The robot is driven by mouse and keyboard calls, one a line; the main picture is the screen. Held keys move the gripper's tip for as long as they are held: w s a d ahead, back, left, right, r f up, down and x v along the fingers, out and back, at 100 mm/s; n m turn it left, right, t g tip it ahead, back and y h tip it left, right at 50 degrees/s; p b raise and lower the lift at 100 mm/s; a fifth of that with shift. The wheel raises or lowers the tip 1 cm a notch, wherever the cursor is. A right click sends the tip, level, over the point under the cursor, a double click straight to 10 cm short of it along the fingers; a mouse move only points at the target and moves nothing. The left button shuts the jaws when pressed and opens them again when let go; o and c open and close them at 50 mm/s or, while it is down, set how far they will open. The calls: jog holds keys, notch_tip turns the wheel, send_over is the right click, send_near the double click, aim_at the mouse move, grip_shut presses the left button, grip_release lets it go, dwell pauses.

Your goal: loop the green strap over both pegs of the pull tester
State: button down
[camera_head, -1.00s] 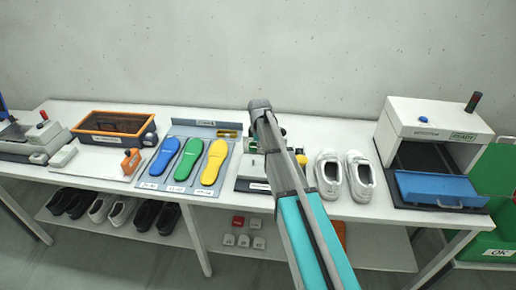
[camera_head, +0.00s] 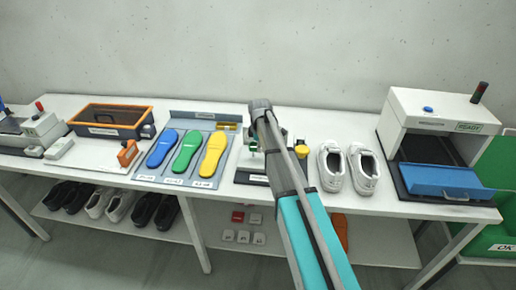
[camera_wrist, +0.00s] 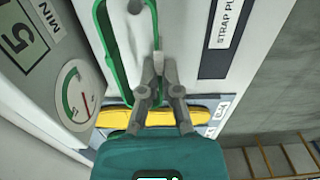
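The green strap (camera_wrist: 106,45) is a closed loop in the wrist view, over the pale top of the pull tester (camera_wrist: 188,75). My gripper (camera_wrist: 158,62) has its fingers drawn together on the strap's right side. One round grey peg (camera_wrist: 135,6) shows inside the loop near the top edge. The second peg cannot be made out, and whether the strap bears on either peg cannot be told. In the head view the tester (camera_head: 252,162) is partly hidden behind my arm, and my gripper is hidden there too.
A gauge dial (camera_wrist: 75,95) sits beside the loop. Blue, green and yellow insoles (camera_head: 213,154) lie on a grey board left of the tester. White shoes (camera_head: 331,167) stand close on its right. A machine with a blue tray (camera_head: 440,180) is further right.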

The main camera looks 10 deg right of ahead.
aim_at(259, 160)
jog(key=shift+f+b, duration=1.65)
jog(key=shift+f, duration=0.25)
jog(key=c, duration=0.7)
grip_release()
jog(key=shift+s+r, duration=0.1)
